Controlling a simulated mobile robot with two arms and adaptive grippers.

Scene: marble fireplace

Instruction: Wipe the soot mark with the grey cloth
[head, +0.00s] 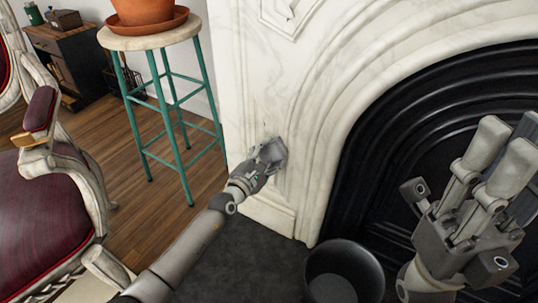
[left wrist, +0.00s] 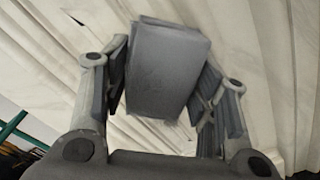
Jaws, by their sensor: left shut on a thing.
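The grey cloth (head: 272,152) is a folded, block-like pad against the white marble surround, left of the dark fireplace arch. My left gripper (head: 262,160) is shut on it; in the left wrist view the cloth (left wrist: 165,70) sits between the two fingers, with the pale marble behind it. I cannot make out a clear soot mark; the cloth and gripper cover that patch of marble. My right gripper (head: 500,155) is raised at the right, in front of the fireplace and away from the cloth. Whether its fingers are apart is unclear.
A dark bucket (head: 345,284) stands on the grey hearth (head: 240,265), right of my left arm. A teal-legged stool (head: 150,42) with a potted plant stands at the left. A carved armchair with a dark red seat (head: 40,215) fills the left edge.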

